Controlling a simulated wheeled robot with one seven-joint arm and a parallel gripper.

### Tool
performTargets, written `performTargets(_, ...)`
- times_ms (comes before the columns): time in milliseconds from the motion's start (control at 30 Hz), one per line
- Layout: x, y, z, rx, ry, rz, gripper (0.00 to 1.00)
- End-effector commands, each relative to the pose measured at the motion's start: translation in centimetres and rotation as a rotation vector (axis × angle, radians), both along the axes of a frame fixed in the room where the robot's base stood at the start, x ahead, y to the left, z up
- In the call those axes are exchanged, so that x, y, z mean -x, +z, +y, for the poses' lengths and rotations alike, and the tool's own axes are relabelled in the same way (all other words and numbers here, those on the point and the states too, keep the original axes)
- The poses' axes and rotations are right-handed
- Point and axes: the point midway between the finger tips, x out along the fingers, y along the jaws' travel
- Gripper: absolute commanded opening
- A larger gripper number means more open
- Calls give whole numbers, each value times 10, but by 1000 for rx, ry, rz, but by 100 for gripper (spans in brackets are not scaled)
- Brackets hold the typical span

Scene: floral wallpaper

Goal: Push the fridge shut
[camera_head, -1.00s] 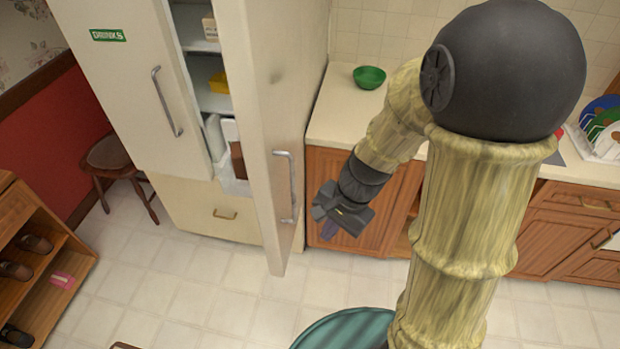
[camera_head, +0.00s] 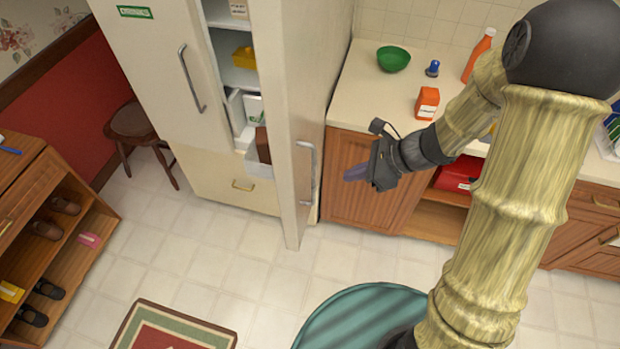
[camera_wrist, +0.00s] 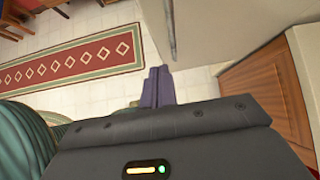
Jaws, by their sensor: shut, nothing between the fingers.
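The cream fridge (camera_head: 160,70) stands at the back left in the head view. Its left door is shut and its right door (camera_head: 300,90) is open, swung out toward me. Shelves with a yellow item (camera_head: 244,57) and white boxes show in the gap. The open door has a vertical metal handle (camera_head: 306,172). My gripper (camera_head: 356,173) is shut and empty, to the right of that door and apart from it, pointing left. In the wrist view the shut purple fingers (camera_wrist: 158,87) show, with the door (camera_wrist: 205,30) and its handle (camera_wrist: 170,28) beyond them.
A counter (camera_head: 375,90) right of the fridge bears a green bowl (camera_head: 394,59), an orange box (camera_head: 427,102) and bottles. A shoe rack (camera_head: 75,260) stands at left, a stool (camera_head: 132,122) beside the fridge. A rug (camera_head: 145,315) lies on otherwise clear floor.

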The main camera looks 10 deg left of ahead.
Motion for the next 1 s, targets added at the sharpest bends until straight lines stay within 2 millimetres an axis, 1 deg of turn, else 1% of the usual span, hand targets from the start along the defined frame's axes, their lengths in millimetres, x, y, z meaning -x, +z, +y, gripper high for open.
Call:
performTargets(167,0,-3,4,0,1,1,0)
performTargets(267,0,-10,10,0,2,2,0)
performTargets(800,-3,-72,72,3,4,4,0)
performTargets(867,-4,-67,83,2,5,-1,0)
performTargets(1000,-5,-68,102,2,4,0,0)
